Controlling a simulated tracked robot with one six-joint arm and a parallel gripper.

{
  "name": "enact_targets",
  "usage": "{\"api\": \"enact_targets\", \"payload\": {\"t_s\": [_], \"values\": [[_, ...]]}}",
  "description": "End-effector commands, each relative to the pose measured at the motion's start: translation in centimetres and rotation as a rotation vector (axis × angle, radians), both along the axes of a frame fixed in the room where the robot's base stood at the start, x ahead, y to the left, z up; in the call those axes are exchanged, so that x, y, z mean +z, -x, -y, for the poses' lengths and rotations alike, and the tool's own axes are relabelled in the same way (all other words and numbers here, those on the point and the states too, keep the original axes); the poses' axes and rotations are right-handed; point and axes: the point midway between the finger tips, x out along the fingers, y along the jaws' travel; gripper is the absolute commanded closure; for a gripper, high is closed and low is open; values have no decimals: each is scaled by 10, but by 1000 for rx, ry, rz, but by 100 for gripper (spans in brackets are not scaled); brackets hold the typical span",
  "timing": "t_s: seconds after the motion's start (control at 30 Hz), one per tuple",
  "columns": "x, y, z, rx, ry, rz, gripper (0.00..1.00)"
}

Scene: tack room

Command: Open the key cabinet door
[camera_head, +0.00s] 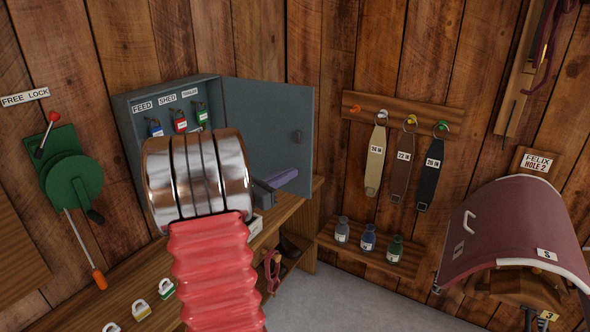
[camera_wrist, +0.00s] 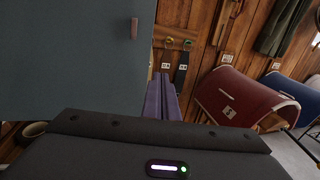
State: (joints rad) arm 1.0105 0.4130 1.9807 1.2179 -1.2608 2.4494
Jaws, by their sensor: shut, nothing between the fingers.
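The grey key cabinet (camera_head: 122,108) hangs on the plank wall. Its door (camera_head: 262,115) stands swung wide open to the right, and the inside shows. A small brown handle (camera_head: 298,137) is near the door's free edge. In the wrist view the door (camera_wrist: 65,60) fills the upper left, with the handle (camera_wrist: 134,28) near its right edge. My gripper (camera_head: 285,180) is shut and empty, its purple fingers in front of the door's lower part. The fingers (camera_wrist: 165,95) also show beside the door's edge in the wrist view. I cannot tell whether they touch it.
A wooden bench (camera_head: 130,300) with more padlocks runs below. A strap rack (camera_head: 400,112), a bottle shelf (camera_head: 370,255) and a maroon saddle rack (camera_head: 500,225) are to the right. Grey floor is clear between.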

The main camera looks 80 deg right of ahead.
Motion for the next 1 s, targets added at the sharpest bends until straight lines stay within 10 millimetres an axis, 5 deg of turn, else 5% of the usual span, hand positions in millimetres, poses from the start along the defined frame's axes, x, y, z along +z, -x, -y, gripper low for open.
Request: {"api": "enact_targets", "payload": {"t_s": [0.3,1.0], "values": [[0,-11,-38,2,0,0,100],[0,-12,-41,0,0,0,100]]}}
